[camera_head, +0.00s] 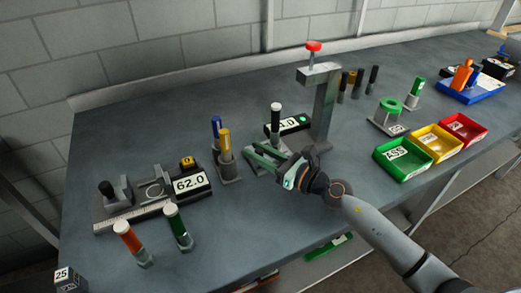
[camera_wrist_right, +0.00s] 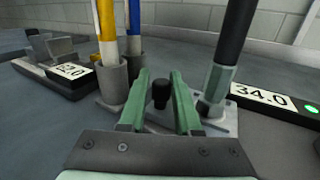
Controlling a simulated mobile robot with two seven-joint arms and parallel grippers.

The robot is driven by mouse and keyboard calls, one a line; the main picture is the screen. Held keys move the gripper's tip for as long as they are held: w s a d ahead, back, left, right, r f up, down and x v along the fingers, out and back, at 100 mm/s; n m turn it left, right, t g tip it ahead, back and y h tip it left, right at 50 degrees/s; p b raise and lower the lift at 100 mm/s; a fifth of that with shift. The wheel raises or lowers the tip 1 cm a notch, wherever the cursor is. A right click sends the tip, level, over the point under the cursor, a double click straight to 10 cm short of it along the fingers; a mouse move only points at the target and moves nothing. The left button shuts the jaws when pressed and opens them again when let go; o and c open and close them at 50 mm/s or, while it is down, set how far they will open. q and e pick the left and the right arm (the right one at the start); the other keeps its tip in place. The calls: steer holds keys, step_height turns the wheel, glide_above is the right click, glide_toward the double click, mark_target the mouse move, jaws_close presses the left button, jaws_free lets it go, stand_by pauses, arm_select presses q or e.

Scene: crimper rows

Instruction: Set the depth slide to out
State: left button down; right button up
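A small black knob (camera_wrist_right: 160,93) stands up from a light grey plate (camera_wrist_right: 218,128) in the right wrist view; it looks like the handle of the depth slide, but no in or out marking is readable. My right gripper (camera_head: 266,157) is over this plate in the head view, its green fingers parted. In the right wrist view the fingers (camera_wrist_right: 160,100) stand on either side of the knob, with gaps visible, so it is not gripped. The knob is hidden in the head view. My left gripper is not in view.
A dark-topped tool (camera_wrist_right: 229,55) stands close right of the fingers, beside a display (camera_wrist_right: 265,98) reading 34.0 with a green light. Yellow (camera_wrist_right: 107,35) and blue (camera_wrist_right: 134,30) tools stand close left. A post with a red knob (camera_head: 313,47) rises behind my right wrist.

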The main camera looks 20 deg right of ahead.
steer(key=shift+o, duration=1.4)
steer(key=shift+a, duration=0.25)
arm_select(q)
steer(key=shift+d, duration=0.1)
arm_select(e)
steer(key=shift+o, duration=0.6)
steer(key=shift+d, duration=0.1)
steer(key=b+v, duration=0.3)
steer(key=v, duration=0.8)
steer(key=shift+f, duration=0.15)
steer(key=shift+s+d+b, duration=0.3)
steer(key=shift+s+b, duration=0.1)
steer(key=shift+s, duration=0.1)
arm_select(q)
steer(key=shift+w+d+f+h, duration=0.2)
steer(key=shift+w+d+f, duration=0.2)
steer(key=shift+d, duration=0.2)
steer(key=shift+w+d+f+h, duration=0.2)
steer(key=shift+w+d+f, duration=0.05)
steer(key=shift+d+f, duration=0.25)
arm_select(e)
steer(key=shift+s+d, duration=0.15)
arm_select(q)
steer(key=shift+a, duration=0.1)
